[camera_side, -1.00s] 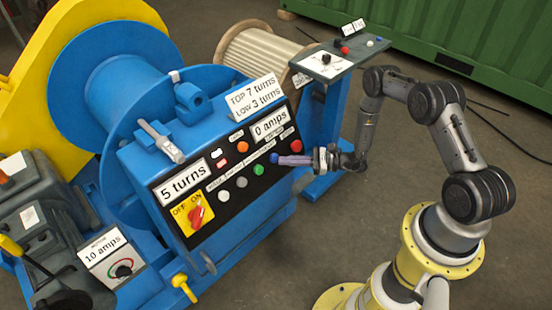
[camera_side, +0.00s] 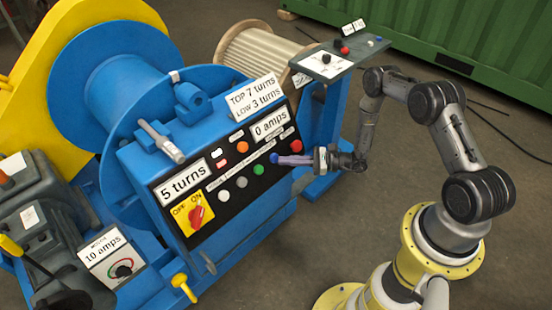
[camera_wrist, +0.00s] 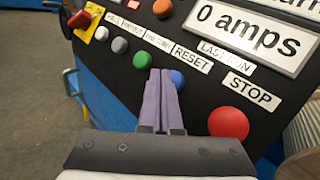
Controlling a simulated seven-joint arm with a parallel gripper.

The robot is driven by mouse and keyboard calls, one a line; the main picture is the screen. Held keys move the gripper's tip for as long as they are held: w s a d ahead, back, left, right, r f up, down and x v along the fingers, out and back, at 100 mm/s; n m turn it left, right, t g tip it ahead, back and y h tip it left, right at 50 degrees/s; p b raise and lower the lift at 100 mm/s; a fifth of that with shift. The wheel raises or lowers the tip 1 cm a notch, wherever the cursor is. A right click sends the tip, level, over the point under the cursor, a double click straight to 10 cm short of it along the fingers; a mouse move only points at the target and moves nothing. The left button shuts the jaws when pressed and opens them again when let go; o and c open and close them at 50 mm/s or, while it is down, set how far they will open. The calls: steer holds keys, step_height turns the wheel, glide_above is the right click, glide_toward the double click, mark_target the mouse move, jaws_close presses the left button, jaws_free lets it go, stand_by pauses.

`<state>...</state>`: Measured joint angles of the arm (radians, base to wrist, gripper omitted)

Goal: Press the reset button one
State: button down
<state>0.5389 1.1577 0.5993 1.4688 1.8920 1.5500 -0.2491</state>
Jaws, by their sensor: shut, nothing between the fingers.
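The blue reset button (camera_wrist: 177,79) is on the black control panel, under the label RESET (camera_wrist: 192,58) in the wrist view. It also shows in the side view (camera_side: 274,158), at the tip of my gripper (camera_side: 280,160). My gripper (camera_wrist: 161,72) is shut and empty, its purple fingers together and pointing at the panel. In the wrist view the fingertips overlap the left part of the blue button. I cannot tell whether they touch it.
A large red STOP button (camera_wrist: 228,122) sits right of the fingers. A green button (camera_wrist: 142,60), a grey one and a white one are to the left. The OFF/ON switch (camera_side: 195,215) is at the panel's lower left. A small console (camera_side: 330,65) stands behind.

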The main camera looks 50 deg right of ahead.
steer(key=shift+w+f, duration=0.1)
stand_by(0.7)
steer(key=shift+w+f, duration=0.1)
steer(key=shift+w, duration=0.2)
steer(key=shift+w+f, duration=0.25)
steer(key=shift+w, duration=0.15)
stand_by(0.9)
steer(key=shift+r, duration=0.1)
stand_by(0.7)
steer(key=shift+s+r, duration=0.35)
steer(key=shift+s, duration=0.45)
steer(key=s, duration=0.1)
steer(key=s+r, duration=0.1)
steer(key=s, duration=0.1)
steer(key=s+r, duration=0.1)
steer(key=shift+s+r, duration=0.1)
steer(key=shift+s, duration=0.15)
